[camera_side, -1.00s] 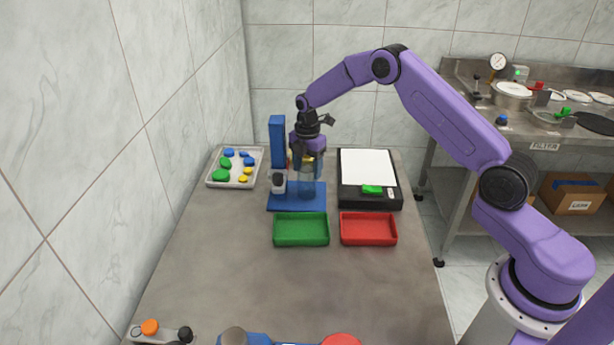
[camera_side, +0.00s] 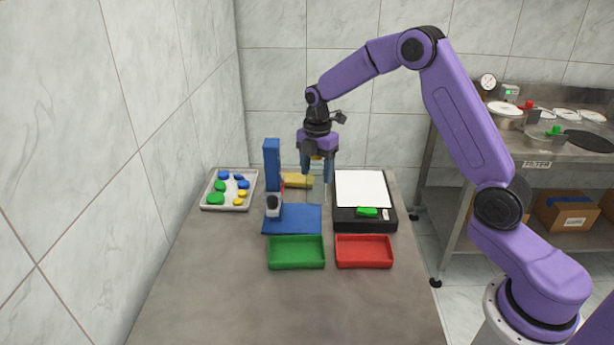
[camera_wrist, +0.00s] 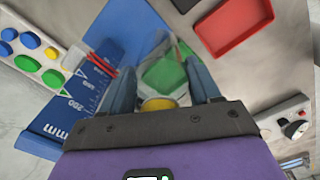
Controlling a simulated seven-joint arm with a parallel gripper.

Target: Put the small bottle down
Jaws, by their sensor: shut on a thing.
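My gripper (camera_side: 317,168) is shut on the small bottle, above the back of the work table. In the wrist view, the clear bottle (camera_wrist: 166,68) is between the two blue-grey fingers, with its yellow cap (camera_wrist: 157,103) close to the gripper body. A green patch shows through the clear wall. In the side view the fingers largely hide the bottle, and only a bit of yellow-orange shows between them. The blue base plate (camera_side: 292,220) is in front of and below my gripper. I cannot see the bottle touching any surface.
A blue column (camera_side: 272,165) and a grey-black device (camera_side: 273,206) stand left of my gripper. A yellow object (camera_side: 298,181) lies behind. A black scale (camera_side: 364,220) is at right. Green (camera_side: 296,264) and red (camera_side: 363,264) trays are in front. A cap tray (camera_side: 229,205) is at left.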

